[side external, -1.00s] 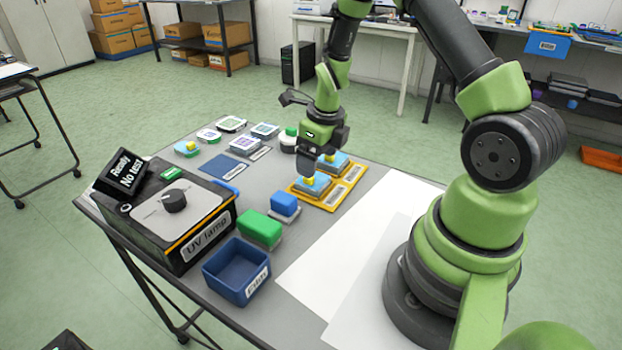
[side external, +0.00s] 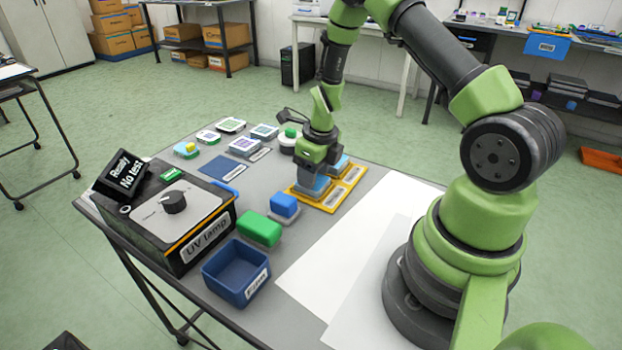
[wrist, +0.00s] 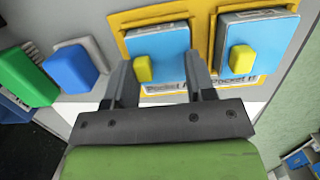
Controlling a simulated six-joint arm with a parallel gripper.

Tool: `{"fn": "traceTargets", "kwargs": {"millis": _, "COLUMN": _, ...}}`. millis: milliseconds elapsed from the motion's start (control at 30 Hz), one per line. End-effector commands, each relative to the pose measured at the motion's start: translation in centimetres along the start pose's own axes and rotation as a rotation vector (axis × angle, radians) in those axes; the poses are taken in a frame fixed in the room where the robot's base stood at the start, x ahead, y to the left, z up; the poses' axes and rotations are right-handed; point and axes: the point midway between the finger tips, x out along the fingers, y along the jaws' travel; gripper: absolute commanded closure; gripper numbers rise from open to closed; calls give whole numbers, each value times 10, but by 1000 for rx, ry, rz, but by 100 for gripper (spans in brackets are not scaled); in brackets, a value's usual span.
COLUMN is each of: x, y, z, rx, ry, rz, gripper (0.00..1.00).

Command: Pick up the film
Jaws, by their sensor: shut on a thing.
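The film is a light-blue slab with a yellow tab, seen in the wrist view (wrist: 172,42). It lies at the left place of a yellow tray (side external: 355,176). My gripper (side external: 314,180) is down over it in the side view and hides most of it. In the wrist view, my gripper's fingers (wrist: 158,70) stand on its left and right sides, shut on it. I cannot tell whether the fingers also touch what lies under it. A second light-blue slab with a yellow tab (wrist: 268,40) lies to the right on the same tray.
A blue bin (side external: 222,280) stands open and empty at the front. A green block (side external: 259,230) and a blue block (side external: 284,204) lie between it and the tray. A UV lamp box (side external: 190,250) stands on the left. White sheets (side external: 325,265) lie flat near my base.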

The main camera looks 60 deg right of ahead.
Motion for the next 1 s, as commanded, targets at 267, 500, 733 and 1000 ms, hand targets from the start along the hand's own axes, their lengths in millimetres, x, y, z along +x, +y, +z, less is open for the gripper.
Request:
{"fn": "traceTargets", "kwargs": {"millis": 267, "x": -9, "y": 0, "z": 2, "rx": 0, "ry": -3, "rz": 1, "gripper": 59}}
{"fn": "traceTargets", "kwargs": {"millis": 500, "x": -48, "y": 0, "z": 8, "rx": -1, "ry": -7, "rz": -3, "gripper": 59}}
{"fn": "traceTargets", "kwargs": {"millis": 733, "x": -88, "y": 0, "z": 14, "rx": 0, "ry": -5, "rz": -2, "gripper": 59}}
{"fn": "traceTargets", "kwargs": {"millis": 1000, "x": -114, "y": 0, "z": 18, "rx": 0, "ry": -2, "rz": -1, "gripper": 60}}
